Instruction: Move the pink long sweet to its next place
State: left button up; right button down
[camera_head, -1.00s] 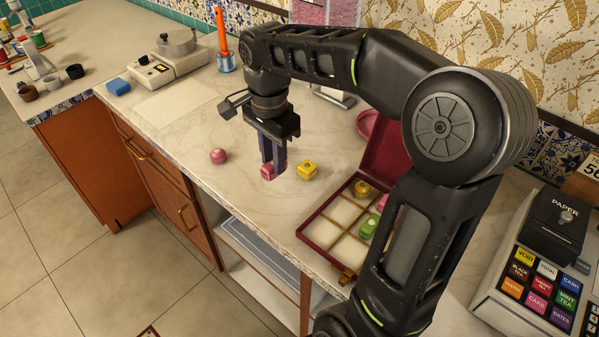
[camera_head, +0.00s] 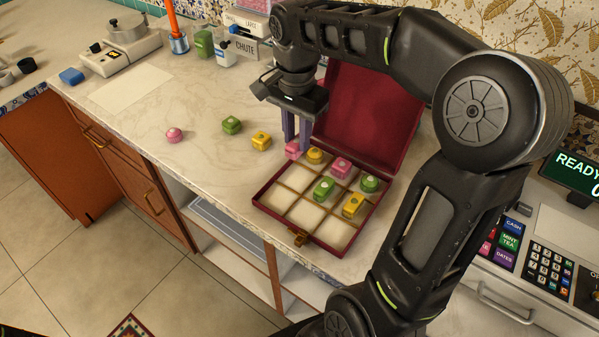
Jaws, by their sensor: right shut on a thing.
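My right gripper (camera_head: 297,132) points down with its fingers shut on a pink sweet (camera_head: 293,150). The sweet is by the back left corner of the open box (camera_head: 262,198); I cannot tell whether it is over the box or just outside it. The box's back row holds a round yellow sweet (camera_head: 314,155), a pink one (camera_head: 341,167) and a round green one (camera_head: 369,184). The middle row has an empty left cell (camera_head: 299,178), a green sweet (camera_head: 323,189) and a yellow sweet (camera_head: 352,205). The front row (camera_head: 306,215) is empty. My left gripper is not in view.
On the counter, left of the box, lie a round pink sweet (camera_head: 174,135), a green sweet (camera_head: 231,124) and a yellow sweet (camera_head: 260,140). The raised maroon lid (camera_head: 370,115) stands behind the box. A till (camera_head: 540,240) is at the right.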

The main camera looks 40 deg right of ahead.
aim_at(297, 153)
notch_tip(297, 153, down, 6)
jog(key=shift+r, duration=0.25)
jog(key=shift+f, duration=0.1)
jog(key=shift+f, duration=1.75)
jog(key=shift+f, duration=0.2)
jog(key=c, duration=1.2)
grip_release()
jog(key=shift+r, duration=0.1)
notch_tip(297, 153, up, 12)
jog(key=shift+r, duration=0.1)
